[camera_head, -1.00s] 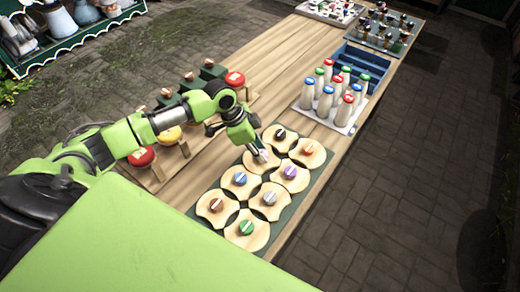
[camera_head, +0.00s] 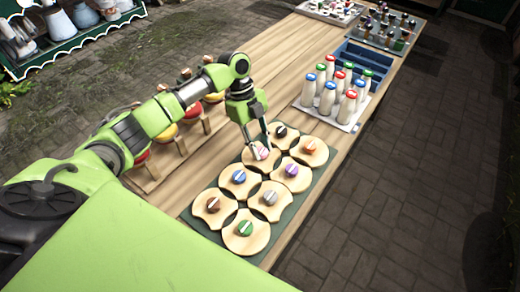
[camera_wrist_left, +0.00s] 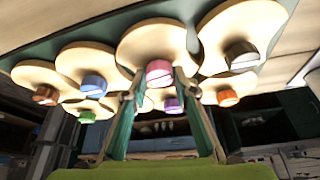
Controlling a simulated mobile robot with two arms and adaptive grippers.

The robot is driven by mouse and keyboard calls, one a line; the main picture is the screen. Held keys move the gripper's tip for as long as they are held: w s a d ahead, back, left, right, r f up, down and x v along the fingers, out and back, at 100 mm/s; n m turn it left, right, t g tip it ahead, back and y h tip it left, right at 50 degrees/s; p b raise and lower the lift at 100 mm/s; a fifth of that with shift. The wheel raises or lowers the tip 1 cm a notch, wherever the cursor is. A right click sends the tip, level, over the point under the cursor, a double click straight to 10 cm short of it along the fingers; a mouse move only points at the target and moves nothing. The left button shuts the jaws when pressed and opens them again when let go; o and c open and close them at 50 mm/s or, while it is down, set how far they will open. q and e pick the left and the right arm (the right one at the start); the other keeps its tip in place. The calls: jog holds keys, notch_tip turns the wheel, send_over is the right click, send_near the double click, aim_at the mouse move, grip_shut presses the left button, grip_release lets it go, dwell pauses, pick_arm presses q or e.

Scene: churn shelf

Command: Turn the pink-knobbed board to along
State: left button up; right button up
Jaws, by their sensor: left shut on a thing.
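The pink-knobbed board (camera_head: 250,160) is a pale wooden piece in the left row of the dark green tray (camera_head: 196,222) on the table. My left gripper (camera_head: 259,148) comes down over it from above, shut on its pink knob (camera_head: 262,153). In the left wrist view the pink knob (camera_wrist_left: 159,72) sits between the two fingertips, under the round board (camera_wrist_left: 158,42). Part of the board is hidden behind the gripper in the head view. My right gripper is not in view.
Boards with black (camera_head: 281,131), orange (camera_head: 309,147), purple (camera_head: 291,170), blue (camera_head: 239,176) and other knobs lie close around it. Milk bottles (camera_head: 328,98) stand on a white tray behind, beside a blue crate (camera_head: 366,60).

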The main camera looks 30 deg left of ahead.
pick_arm(q)
jog(key=shift+w+m+g+b, duration=0.1)
jog(key=shift+m+g+b, duration=0.35)
jog(key=shift+m, duration=0.65)
jog(key=shift+y, duration=0.3)
jog(key=o, duration=1.1)
jog(key=v, duration=1.2)
